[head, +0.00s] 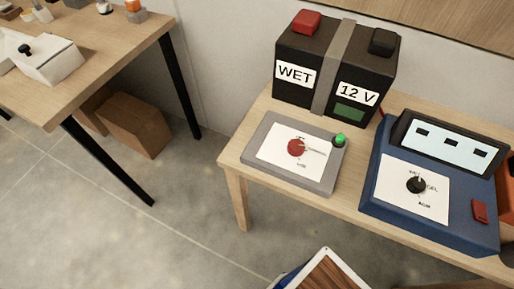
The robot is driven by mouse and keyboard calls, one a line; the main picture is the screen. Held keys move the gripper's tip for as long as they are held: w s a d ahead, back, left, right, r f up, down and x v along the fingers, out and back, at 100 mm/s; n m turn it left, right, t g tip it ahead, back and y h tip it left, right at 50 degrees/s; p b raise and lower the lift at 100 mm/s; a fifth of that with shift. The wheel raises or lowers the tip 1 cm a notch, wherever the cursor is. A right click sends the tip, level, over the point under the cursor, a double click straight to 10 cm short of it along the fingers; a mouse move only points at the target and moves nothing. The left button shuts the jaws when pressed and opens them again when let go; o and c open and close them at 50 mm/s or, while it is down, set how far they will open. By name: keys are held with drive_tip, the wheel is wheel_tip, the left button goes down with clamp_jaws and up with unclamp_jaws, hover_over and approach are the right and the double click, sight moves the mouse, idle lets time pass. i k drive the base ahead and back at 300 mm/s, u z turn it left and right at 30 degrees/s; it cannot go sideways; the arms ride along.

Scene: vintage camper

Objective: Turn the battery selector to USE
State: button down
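A grey box (255,143) with a white label plate lies on the wooden bench and looks like the battery selector. Its round red knob (296,147) sits in the middle of the plate. Small words stand above, right of and below the knob, too small to read surely. I cannot tell which word the knob points to. A green lamp (340,140) is at the box's upper right corner. Behind the box stands a black battery (312,58) marked WET and 12 V, with a grey strap and red and black terminals. My gripper is not in view.
A blue charger (372,196) with a black knob (416,185), a screen and a red switch (480,211) stands right of the box. A second table (120,55) with a white box is at left, cardboard boxes (135,125) beneath. Floor between tables is clear.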

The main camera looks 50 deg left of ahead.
sight(297, 147)
drive_tip(key=u, duration=1.5)
